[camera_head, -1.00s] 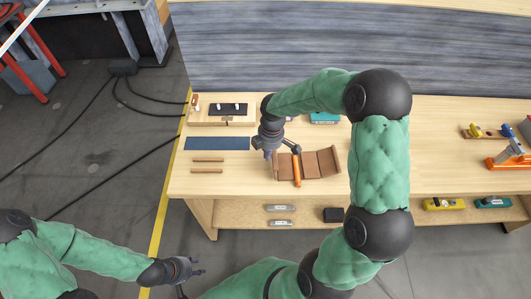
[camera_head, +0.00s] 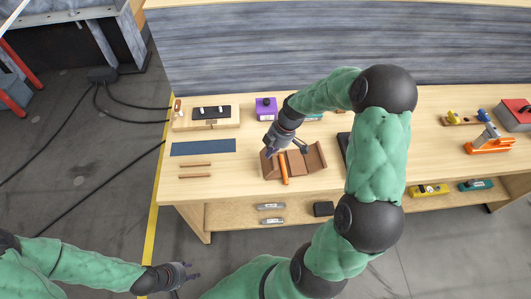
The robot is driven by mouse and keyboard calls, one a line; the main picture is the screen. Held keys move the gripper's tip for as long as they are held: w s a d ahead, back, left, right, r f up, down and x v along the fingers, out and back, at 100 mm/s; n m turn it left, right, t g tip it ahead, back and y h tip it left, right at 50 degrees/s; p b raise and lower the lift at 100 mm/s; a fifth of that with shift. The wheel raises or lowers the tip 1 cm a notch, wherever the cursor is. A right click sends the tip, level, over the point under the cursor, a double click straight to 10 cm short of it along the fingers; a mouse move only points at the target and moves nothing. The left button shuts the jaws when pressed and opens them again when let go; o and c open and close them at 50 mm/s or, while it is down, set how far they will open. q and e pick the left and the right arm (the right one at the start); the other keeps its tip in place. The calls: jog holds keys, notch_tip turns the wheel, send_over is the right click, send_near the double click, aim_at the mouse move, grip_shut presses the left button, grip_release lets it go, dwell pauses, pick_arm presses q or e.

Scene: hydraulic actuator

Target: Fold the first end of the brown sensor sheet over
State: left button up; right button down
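The brown sensor sheet (camera_head: 315,158) lies on the wooden table, and its right end stands tilted up. An orange rod (camera_head: 284,168) lies across its left part, pointing toward the table's front edge. My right gripper (camera_head: 286,150) is over the left part of the sheet and hides some of its back edge. Its fingers are spread apart; whether they touch the sheet I cannot tell. My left gripper (camera_head: 194,271) is low at the left, in front of the table and away from the sheet, with its fingers apart and empty.
A blue mat (camera_head: 203,147) and two thin brown sticks (camera_head: 195,176) lie left of the sheet. A wooden board with a black piece (camera_head: 211,112) and a purple box (camera_head: 265,109) stand behind. My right arm covers the table right of the sheet.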

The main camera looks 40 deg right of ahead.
jog(key=shift+s+d+f+b, duration=0.25)
jog(key=shift+d+f+b, duration=0.1)
jog(key=shift+d+b, duration=0.25)
jog(key=d+y+b, duration=0.1)
jog(key=b, duration=0.1)
jog(key=s+d+f+t+b, duration=0.1)
jog(key=b, duration=0.2)
jog(key=d+f+y+b, duration=0.1)
jog(key=b, duration=0.2)
jog(key=shift+s+f+y, duration=0.25)
jog(key=shift+s+y, duration=0.05)
jog(key=shift+s, duration=0.05)
jog(key=shift+s+d+f+b, duration=0.4)
jog(key=shift+d+f+b, duration=0.3)
jog(key=shift+b, duration=0.8)
jog(key=shift+r, duration=0.1)
